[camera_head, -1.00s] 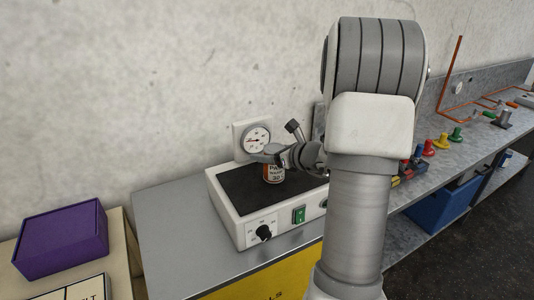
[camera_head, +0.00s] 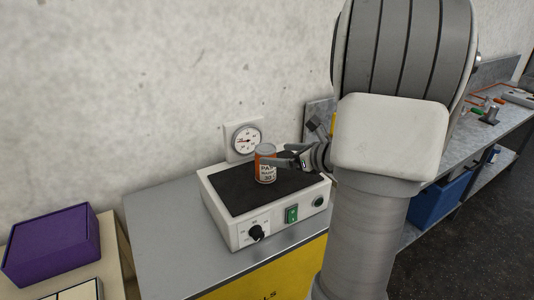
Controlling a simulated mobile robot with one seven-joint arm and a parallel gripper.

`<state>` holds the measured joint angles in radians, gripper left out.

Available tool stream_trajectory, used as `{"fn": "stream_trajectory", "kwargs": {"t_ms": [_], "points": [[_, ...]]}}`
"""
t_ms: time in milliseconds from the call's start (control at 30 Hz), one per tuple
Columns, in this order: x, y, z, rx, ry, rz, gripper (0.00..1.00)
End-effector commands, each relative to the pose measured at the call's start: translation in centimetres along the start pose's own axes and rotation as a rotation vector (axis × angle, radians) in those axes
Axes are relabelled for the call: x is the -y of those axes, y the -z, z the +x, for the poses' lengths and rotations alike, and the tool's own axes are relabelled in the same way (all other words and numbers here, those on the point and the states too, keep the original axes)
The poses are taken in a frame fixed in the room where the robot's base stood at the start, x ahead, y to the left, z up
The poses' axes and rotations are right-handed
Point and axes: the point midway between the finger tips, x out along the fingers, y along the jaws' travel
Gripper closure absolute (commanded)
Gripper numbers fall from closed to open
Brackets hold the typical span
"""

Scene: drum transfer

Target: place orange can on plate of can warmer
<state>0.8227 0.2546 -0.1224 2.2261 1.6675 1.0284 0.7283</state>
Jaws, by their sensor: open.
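The orange can (camera_head: 265,166) with a white label stands upright on the black plate (camera_head: 232,190) of the can warmer (camera_head: 238,232), near the middle of the plate. My gripper (camera_head: 284,160) is open, just to the right of the can at about its upper half. A fingertip reaches close to the can's right side; I cannot tell whether it touches. Part of my gripper and wrist is hidden behind my own arm.
A round gauge (camera_head: 247,140) is on the wall behind the warmer. A purple box (camera_head: 52,244) sits at the left on a lower surface. The grey bench top (camera_head: 160,220) left of the warmer is clear. A blue bin (camera_head: 438,200) is under the right bench.

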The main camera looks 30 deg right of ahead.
Motion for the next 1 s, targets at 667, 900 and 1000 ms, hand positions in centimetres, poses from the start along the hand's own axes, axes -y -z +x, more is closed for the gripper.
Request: {"fn": "stream_trajectory", "kwargs": {"t_ms": [667,900,1000], "points": [[0.0,0.0,-2.8,0.000,-0.001,-0.001,0.00],[-0.6,-0.4,-2.5,-0.003,-0.019,-0.033,0.00],[-3.2,-1.7,-1.8,-0.018,-0.096,-0.165,0.00]]}}
